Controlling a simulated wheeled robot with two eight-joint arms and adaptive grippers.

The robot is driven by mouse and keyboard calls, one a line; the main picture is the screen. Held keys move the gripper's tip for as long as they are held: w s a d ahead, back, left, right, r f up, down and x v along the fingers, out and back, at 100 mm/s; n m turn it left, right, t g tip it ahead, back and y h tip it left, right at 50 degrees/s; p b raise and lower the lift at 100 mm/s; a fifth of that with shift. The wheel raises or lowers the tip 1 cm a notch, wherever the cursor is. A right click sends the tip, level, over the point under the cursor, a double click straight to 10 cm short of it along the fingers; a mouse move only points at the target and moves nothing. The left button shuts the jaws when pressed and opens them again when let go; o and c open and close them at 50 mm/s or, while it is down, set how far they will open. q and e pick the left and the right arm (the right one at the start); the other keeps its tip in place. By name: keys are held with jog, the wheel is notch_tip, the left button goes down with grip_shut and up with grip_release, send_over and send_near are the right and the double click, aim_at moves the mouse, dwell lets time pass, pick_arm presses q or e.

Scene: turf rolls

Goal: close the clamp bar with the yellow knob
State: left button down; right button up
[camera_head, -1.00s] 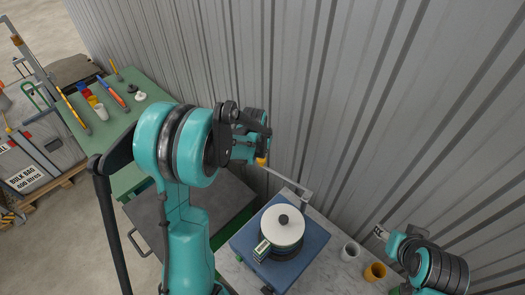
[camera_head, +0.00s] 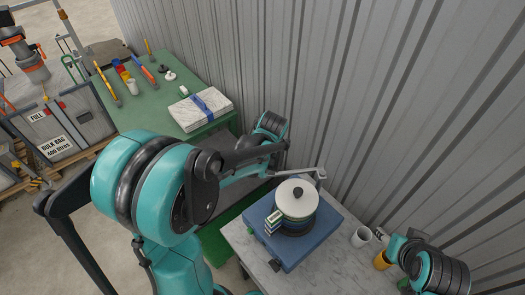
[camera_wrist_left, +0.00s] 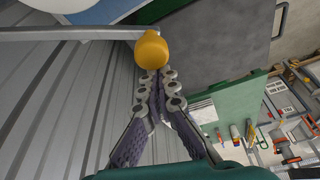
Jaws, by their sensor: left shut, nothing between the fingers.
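The clamp bar (camera_head: 295,174) is a thin grey metal bar behind the blue base (camera_head: 330,222), reaching left from its pivot. On the base stands a round pot-like body with a cream lid (camera_head: 296,200) and black knob. In the left wrist view the bar (camera_wrist_left: 75,33) enters from the left and ends in the yellow knob (camera_wrist_left: 151,49). My left gripper (camera_wrist_left: 154,76) is shut and empty, its fingertips right by the knob; whether they touch it I cannot tell. In the head view my arm hides the knob and left fingers.
A corrugated metal wall (camera_head: 420,110) rises close behind the bar. A green bench (camera_head: 150,108) with tools and a strapped stack (camera_head: 200,108) is at left.

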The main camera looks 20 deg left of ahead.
pick_arm(q)
jog(key=s+d+n+g, duration=0.1)
jog(key=s+d+n, duration=0.3)
jog(key=s+d, duration=0.3)
jog(key=s+b, duration=0.1)
jog(key=s, duration=0.2)
jog(key=shift+n+y, duration=0.4)
pick_arm(e)
jog(key=shift+f, duration=0.5)
pick_arm(q)
jog(key=shift+d, duration=0.1)
pick_arm(e)
jog(key=shift+a, duration=0.1)
pick_arm(q)
notch_tip(320, 180, up, 10)
jog(key=a, duration=0.1)
jog(key=shift+f+p, duration=0.25)
jog(key=shift+p, duration=0.2)
pick_arm(e)
jog(key=shift+s+a+r, duration=0.3)
jog(key=shift+a+r, duration=0.1)
jog(key=shift+a, duration=0.25)
